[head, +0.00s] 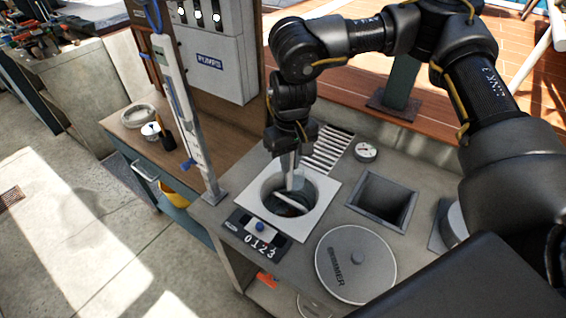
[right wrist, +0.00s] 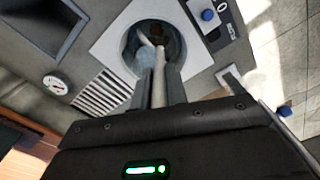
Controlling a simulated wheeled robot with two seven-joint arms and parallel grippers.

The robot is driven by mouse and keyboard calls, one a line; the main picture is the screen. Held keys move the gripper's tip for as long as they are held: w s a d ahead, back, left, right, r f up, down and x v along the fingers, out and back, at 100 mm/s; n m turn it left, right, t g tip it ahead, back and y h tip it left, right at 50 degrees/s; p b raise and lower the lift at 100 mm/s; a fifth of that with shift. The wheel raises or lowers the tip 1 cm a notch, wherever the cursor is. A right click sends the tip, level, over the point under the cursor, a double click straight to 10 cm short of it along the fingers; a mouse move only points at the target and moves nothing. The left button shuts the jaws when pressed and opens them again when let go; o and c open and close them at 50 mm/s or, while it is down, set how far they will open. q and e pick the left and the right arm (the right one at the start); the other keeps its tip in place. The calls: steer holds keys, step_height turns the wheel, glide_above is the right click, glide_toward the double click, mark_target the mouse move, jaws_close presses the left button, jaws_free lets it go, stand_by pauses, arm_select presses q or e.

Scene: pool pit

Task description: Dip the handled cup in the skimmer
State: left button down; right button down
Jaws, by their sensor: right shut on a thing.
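The skimmer (head: 322,192) is a pale square plate with a round opening, set in the grey counter; it also shows in the right wrist view (right wrist: 108,48). My right gripper (head: 292,181) points down at this opening with its fingertips at or just inside the mouth. In the right wrist view my right gripper (right wrist: 160,88) is shut on a pale rod, the handle of the handled cup (right wrist: 161,68), which runs down into the opening. The cup's bowl is mostly hidden; I cannot tell how deep it sits. My left gripper is not in view.
A round skimmer lid (head: 356,264) lies on the counter at the right front. A square dark well (head: 383,202), a gauge (head: 366,150) and a slatted grate (head: 327,150) are close by. A number panel (head: 256,235) sits in front. An upright post (head: 187,120) stands left.

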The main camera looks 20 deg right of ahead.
mark_target(292, 169)
step_height(292, 169, down, 2)
steer(key=n+p, duration=0.3)
steer(key=n, duration=0.9)
steer(key=shift+w+d, duration=0.1)
steer(key=n, duration=0.1)
steer(key=n+p, duration=0.1)
steer(key=n, duration=0.1)
steer(key=shift+d+f, duration=0.1)
steer(key=shift+f, duration=0.15)
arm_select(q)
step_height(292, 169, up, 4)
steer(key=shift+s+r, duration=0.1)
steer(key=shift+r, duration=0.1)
arm_select(e)
steer(key=n, duration=0.2)
steer(key=shift+f+n, duration=0.3)
steer(key=shift+n, duration=0.1)
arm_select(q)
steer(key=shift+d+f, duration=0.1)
arm_select(e)
steer(key=shift+d+f, duration=0.1)
